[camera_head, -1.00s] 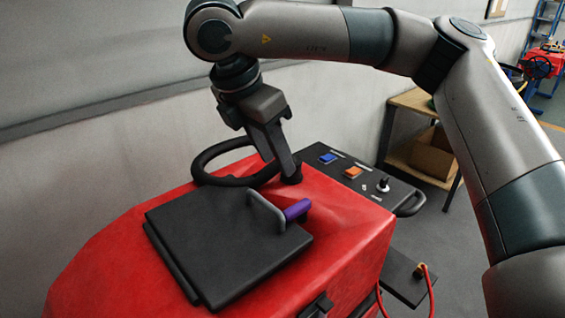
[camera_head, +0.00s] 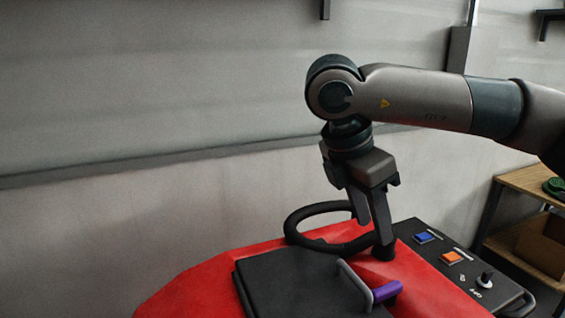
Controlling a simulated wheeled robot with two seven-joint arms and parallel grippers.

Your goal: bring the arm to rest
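My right gripper (camera_head: 373,229) points down over the red scrubber, beside the black steering wheel (camera_head: 303,213). Its two fingers look apart, with nothing seen between them. One fingertip is close above a small black post; I cannot tell whether they touch. My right arm (camera_head: 428,98) comes in from the right, bent down at the wrist. The red scrubber body (camera_head: 205,290) fills the bottom of the view. A black lid (camera_head: 290,284) with a grey handle and a purple grip (camera_head: 388,291) lies on top. My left gripper is not in view.
A control panel (camera_head: 467,262) with a blue button, an orange button and a knob is right of the gripper. A wooden shelf (camera_head: 530,181) holding a cardboard box (camera_head: 543,245) stands at the right. A grey wall is behind; the air left of the arm is clear.

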